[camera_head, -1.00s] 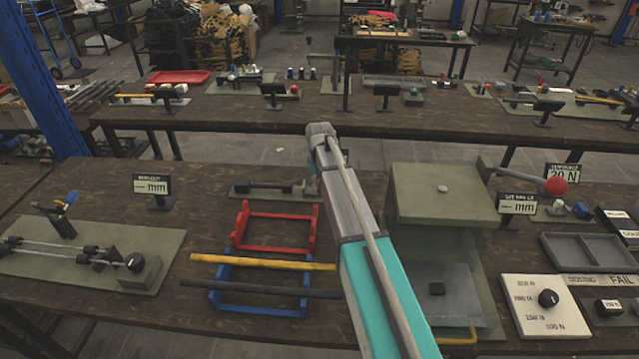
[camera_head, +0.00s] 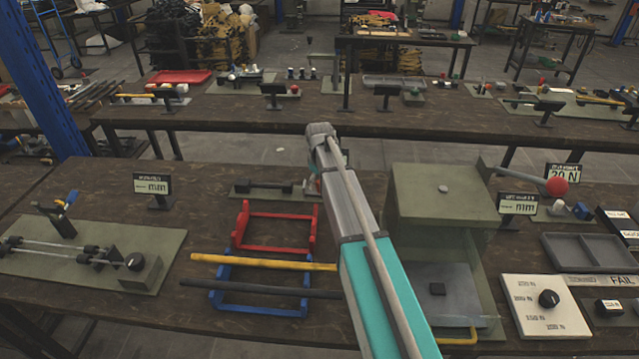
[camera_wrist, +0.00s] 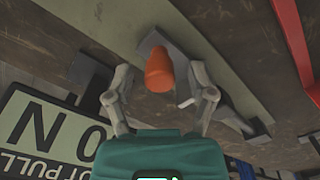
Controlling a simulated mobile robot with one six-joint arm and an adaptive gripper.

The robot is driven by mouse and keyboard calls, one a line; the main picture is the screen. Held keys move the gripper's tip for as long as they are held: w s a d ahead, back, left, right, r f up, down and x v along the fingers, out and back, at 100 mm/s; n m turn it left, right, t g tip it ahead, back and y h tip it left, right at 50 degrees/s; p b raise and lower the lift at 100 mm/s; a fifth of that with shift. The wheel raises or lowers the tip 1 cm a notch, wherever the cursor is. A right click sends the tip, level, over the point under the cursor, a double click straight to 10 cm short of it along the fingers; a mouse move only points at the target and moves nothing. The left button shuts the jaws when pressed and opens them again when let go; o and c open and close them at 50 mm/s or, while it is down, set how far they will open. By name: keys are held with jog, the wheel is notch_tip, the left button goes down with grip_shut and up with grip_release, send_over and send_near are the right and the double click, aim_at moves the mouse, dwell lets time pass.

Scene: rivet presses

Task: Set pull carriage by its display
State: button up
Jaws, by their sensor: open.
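In the wrist view, my gripper (camera_wrist: 163,98) is open, with its two fingers spread. An orange-red rounded knob (camera_wrist: 159,72) shows in the gap between the fingers, apart from both. The knob stands in front of a grey plate (camera_wrist: 190,65) on a long pale green base (camera_wrist: 205,25). A display (camera_wrist: 45,135) lies at the lower left, turned in the picture; "0 N" and part of the word "PULL" are readable. In the head view, a green base with a dark bar (camera_head: 263,187) sits behind the red cradle, its right end hidden by my arm.
A red cradle (camera_head: 277,215) and a blue cradle (camera_head: 262,311) with a yellow rod (camera_head: 240,260) and a dark rod (camera_head: 250,288) lie left of my arm. A green press housing (camera_head: 440,200) stands right. A rod rig (camera_head: 80,240) is at far left.

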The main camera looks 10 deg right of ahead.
dwell(0.3)
notch_tip(320, 180, up, 14)
jog(key=p, duration=1.4)
jog(key=shift+d+f, duration=0.1)
jog(key=shift+s, duration=0.1)
dwell(0.4)
jog(key=s+a+m, duration=0.2)
jog(key=s, duration=1.2)
jog(key=s+a+m, duration=0.1)
jog(key=s+m, duration=0.2)
jog(key=s, duration=1.1)
jog(key=shift+a+f, duration=0.15)
jog(key=shift+a, duration=0.2)
jog(key=shift+d, duration=0.1)
